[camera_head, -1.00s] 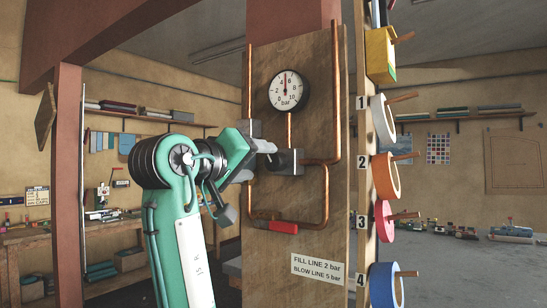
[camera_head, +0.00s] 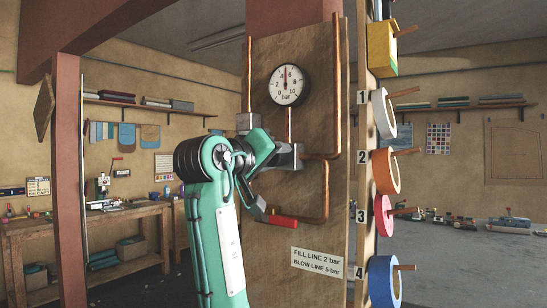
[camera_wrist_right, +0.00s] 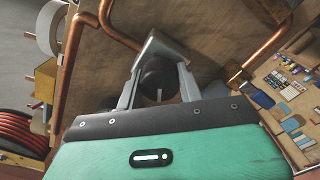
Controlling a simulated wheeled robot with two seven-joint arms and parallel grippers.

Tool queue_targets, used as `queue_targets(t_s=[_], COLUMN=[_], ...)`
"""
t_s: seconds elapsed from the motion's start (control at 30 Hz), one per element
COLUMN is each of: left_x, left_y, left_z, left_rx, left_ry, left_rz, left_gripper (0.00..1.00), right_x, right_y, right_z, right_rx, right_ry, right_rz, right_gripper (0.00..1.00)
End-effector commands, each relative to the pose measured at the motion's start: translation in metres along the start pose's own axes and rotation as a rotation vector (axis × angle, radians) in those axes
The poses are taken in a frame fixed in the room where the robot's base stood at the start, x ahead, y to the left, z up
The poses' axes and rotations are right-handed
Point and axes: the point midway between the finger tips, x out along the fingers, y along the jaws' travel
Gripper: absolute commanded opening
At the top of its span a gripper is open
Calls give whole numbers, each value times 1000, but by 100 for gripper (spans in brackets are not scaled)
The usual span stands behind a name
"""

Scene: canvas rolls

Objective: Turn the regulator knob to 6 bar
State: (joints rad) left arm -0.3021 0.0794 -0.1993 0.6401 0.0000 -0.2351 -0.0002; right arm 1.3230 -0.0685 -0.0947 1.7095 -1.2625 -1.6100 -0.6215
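The pressure gauge (camera_head: 287,85) on the wooden panel is a white dial marked in bar. Its needle points about straight up, between 4 and 6. The grey regulator body (camera_head: 291,157) sits below it on the copper pipe. In the right wrist view the dark round regulator knob (camera_wrist_right: 158,76) shows a pale line pointing down the picture. My right gripper (camera_wrist_right: 158,70) has one finger on each side of the knob. I see little or no gap, and cannot tell whether the fingers press on it. In the head view my arm hides the knob. My left gripper is not in view.
Copper pipes (camera_head: 326,195) run close around the regulator. A red-handled valve (camera_head: 284,221) lies below my wrist. The label (camera_head: 317,263) reads fill line 2 bar, blow line 5 bar. Numbered pegs with coloured rolls (camera_head: 385,171) stand to the right.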

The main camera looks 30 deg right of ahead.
Motion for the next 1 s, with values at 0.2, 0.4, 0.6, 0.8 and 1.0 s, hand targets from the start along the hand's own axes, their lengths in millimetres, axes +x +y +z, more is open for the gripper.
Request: queue_targets(t_s=[0.2,0.4,0.6,0.8,1.0], left_x=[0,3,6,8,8], left_y=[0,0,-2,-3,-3], left_z=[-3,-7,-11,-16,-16], left_rx=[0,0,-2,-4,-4], left_ry=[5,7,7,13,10], left_rz=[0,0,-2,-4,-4], left_gripper=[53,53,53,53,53], right_x=[0,-1,-1,-1,0], right_y=[-1,-1,-2,-1,0], right_z=[0,0,0,0,0], right_rx=[10,82,215,351,454], right_ry=[0,2,2,2,1], right_rz=[-1,-2,-3,-2,-2], right_gripper=[14,14,14,14,14])
